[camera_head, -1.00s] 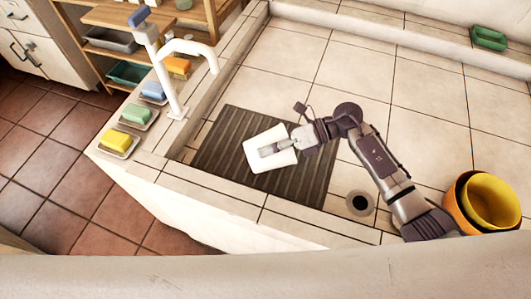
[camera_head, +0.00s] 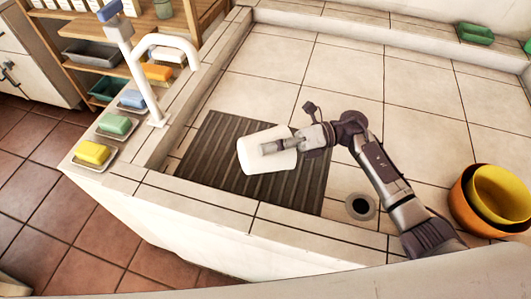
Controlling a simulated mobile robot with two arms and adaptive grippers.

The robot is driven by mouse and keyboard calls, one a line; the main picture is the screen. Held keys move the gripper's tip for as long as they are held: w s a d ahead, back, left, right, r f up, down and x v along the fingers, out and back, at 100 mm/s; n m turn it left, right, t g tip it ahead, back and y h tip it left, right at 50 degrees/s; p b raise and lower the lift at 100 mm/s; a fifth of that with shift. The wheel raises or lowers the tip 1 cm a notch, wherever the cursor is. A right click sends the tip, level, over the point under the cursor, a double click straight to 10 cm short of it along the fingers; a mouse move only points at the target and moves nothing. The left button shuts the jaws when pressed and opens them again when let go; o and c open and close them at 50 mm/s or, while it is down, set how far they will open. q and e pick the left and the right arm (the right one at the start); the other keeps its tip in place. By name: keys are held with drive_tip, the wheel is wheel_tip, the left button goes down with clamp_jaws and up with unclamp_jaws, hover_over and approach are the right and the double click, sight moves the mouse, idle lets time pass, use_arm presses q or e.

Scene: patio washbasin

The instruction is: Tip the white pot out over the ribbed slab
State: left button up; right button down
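The white pot (camera_head: 253,157) is tilted over on its side above the dark ribbed slab (camera_head: 208,150), its closed side wall facing me. Its opening is not clearly visible. My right gripper (camera_head: 272,147) overlaps the pot's right part, its fingers closed on the pot. I cannot tell the exact gap between pot and slab. My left gripper is not in view.
A white tap (camera_head: 152,85) stands on the left ledge beside sponges in dishes, such as a yellow one (camera_head: 92,152). A drain hole (camera_head: 360,206) lies right of the slab. Nested orange and yellow bowls (camera_head: 498,195) sit at the far right. The tiled basin behind is open.

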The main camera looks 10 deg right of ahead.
drive_tip(key=shift+w+d+y+b, duration=0.15)
drive_tip(key=shift+d+y+b, duration=0.5)
drive_tip(key=shift+b, duration=0.35)
drive_tip(key=shift+r, duration=0.1)
idle(0.6)
